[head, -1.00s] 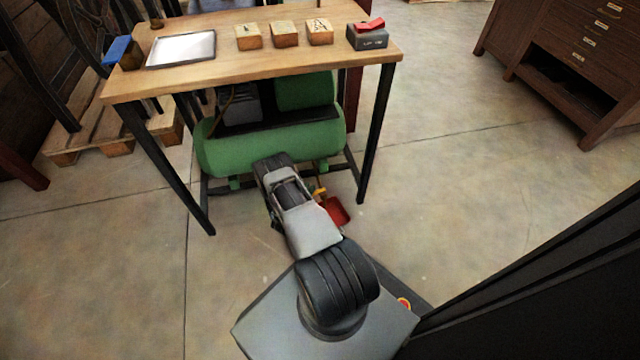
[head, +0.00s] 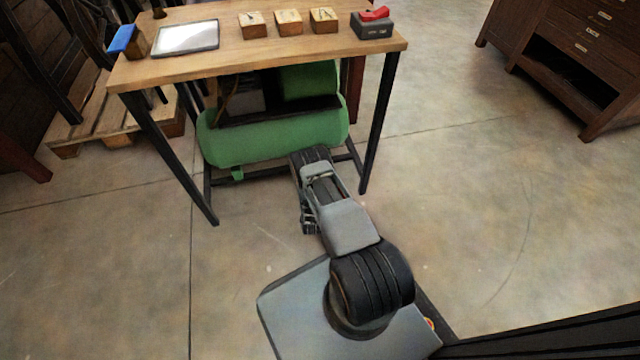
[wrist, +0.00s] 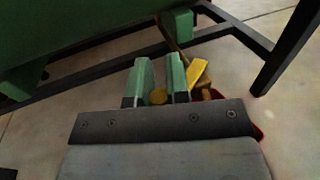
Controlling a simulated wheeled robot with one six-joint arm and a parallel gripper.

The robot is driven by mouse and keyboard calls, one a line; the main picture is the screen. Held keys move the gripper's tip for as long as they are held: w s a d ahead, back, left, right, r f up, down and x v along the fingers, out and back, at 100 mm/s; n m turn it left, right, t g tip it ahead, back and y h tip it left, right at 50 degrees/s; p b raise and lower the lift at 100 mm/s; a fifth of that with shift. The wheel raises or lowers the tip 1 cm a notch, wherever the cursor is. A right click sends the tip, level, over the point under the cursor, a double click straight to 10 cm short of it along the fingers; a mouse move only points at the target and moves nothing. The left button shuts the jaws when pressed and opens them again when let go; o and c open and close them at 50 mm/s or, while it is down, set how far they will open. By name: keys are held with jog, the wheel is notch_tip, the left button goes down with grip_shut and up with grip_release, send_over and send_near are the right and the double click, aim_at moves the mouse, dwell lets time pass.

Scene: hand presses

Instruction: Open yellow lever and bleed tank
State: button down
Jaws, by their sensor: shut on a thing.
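The green tank (head: 270,140) lies under the wooden table and fills the upper left of the wrist view (wrist: 70,30). A yellow lever (wrist: 198,72) on a brownish fitting sits below the tank, just right of my gripper's right finger. My gripper (wrist: 160,78) points toward the tank's underside, with its two green fingers close together. It is shut on a small round yellow piece (wrist: 158,97); I cannot tell whether this belongs to the lever. In the head view, my arm hides the lever and the fingertips.
A red object (wrist: 254,131) lies on the floor beneath the lever, mostly behind my gripper. Dark table legs (head: 377,125) and a low dark frame bar (wrist: 95,72) stand close by. Wooden blocks (head: 288,22) and a red-topped box (head: 373,24) are on the table (head: 240,57).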

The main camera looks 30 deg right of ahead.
jog(key=c, duration=1.1)
grip_release()
